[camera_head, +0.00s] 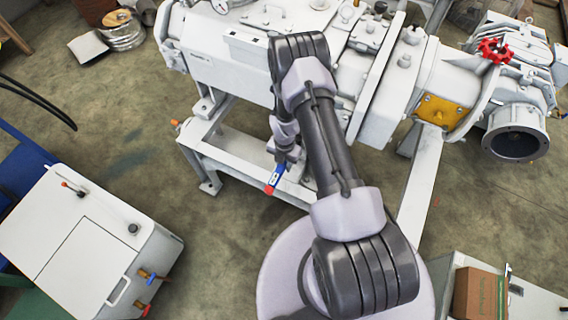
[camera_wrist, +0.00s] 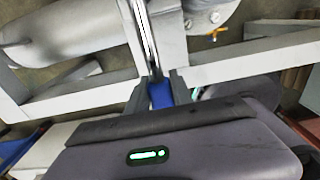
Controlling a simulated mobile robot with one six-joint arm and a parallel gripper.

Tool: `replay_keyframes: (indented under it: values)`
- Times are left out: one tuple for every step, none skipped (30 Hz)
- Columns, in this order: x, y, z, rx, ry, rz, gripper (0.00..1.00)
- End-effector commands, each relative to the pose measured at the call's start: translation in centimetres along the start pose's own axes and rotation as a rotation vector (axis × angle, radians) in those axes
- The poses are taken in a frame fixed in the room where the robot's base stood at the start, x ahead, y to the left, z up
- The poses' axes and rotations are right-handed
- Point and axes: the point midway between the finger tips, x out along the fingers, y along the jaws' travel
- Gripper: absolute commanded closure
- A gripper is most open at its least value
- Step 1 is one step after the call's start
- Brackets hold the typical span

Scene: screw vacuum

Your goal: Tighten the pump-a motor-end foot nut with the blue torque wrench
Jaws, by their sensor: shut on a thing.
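My gripper (camera_wrist: 158,92) is shut on the blue handle of the torque wrench (camera_wrist: 160,97). In the wrist view the wrench's bright metal shaft runs up from the fingers, past the white frame, and out of the top edge. In the head view the blue handle (camera_head: 276,175) with its red end sticks out below my gripper (camera_head: 284,160), beside the frame's front rail. The white pump (camera_head: 228,62) sits on its frame (camera_head: 235,150) behind my arm. I cannot make out the foot nut or the wrench head in either view.
A white cabinet (camera_head: 85,240) with small valves stands at the lower left. A red handwheel (camera_head: 494,51) and an open flanged pipe (camera_head: 515,140) are at the right. A cardboard box (camera_head: 480,293) is at the lower right.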

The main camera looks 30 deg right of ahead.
Motion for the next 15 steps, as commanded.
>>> replay_keyframes:
  values:
    - [0.16,0.02,0.03,0.000,0.000,0.000,1.00]
    - [0.22,0.02,0.03,0.000,0.000,0.000,1.00]
    - [0.30,0.02,0.03,0.000,0.000,0.000,1.00]
    - [0.36,0.02,0.03,0.000,0.000,0.000,1.00]
    - [0.41,0.02,0.03,0.000,0.000,0.000,1.00]
    - [0.49,0.02,0.03,0.000,0.000,0.000,1.00]
    - [0.55,0.02,0.04,0.000,0.000,0.000,1.00]
    - [0.61,0.02,0.04,0.000,0.000,0.000,1.00]
    - [0.68,0.02,0.04,0.000,0.000,0.000,1.00]
    - [0.74,0.02,0.04,0.000,0.000,0.000,1.00]
    - [0.80,0.02,0.04,0.000,-0.001,0.000,1.00]
    - [0.88,0.02,0.04,0.000,0.000,0.000,1.00]
    - [0.94,0.02,0.05,0.000,-0.001,0.000,1.00]
    - [0.99,0.02,0.04,0.000,0.000,0.000,1.00]
    - [1.07,0.02,0.05,0.000,0.000,0.000,1.00]
